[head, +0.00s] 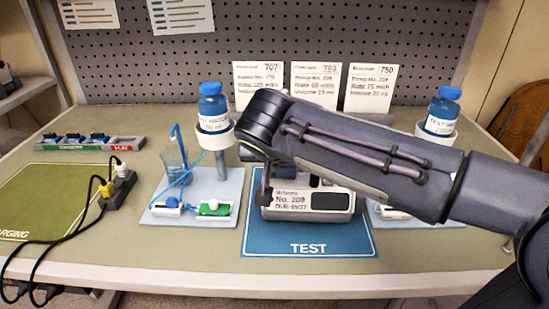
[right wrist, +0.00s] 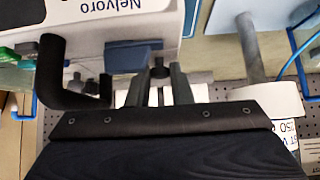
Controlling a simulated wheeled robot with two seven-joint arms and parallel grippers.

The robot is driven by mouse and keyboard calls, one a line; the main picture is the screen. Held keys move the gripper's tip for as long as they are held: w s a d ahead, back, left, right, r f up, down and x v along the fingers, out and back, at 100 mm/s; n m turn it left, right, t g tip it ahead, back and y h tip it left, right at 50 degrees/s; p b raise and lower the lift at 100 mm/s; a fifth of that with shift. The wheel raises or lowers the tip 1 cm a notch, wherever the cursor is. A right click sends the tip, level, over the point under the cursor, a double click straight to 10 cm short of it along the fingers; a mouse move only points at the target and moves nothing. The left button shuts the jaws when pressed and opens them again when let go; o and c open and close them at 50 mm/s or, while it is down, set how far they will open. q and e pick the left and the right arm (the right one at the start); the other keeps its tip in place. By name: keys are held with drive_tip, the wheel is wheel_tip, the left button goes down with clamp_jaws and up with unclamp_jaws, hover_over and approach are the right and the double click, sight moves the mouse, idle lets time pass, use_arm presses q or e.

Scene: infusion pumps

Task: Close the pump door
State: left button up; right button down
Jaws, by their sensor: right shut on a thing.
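The pump (head: 310,203) is a pale box on the blue TEST mat (head: 310,240). Its front shows a "No. 209" label and a dark screen. My right arm crosses in front of its upper part, so the door and its position cannot be made out in the head view. In the right wrist view the pump (right wrist: 200,18) fills the upper left, with a "Nelvoro" label and a dark bent handle (right wrist: 52,75). My right gripper (right wrist: 163,82) is beside it, its two grey fingers shut on a small dark knob (right wrist: 159,72). My left gripper is not in view.
Bottles (head: 212,106) (head: 441,112) stand in holders left and right of the pump. A pale tray (head: 225,186) with tubing and a green part lies left of the mat. A charger plug with black cables (head: 121,178) lies further left. The front bench strip is clear.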

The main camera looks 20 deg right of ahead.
drive_tip(key=c, duration=1.3)
unclamp_jaws()
drive_tip(key=p+v, duration=0.1)
drive_tip(key=v, duration=0.6)
drive_tip(key=shift+s+a+r, duration=0.15)
drive_tip(key=shift+s+r, duration=0.1)
drive_tip(key=shift+r, duration=0.05)
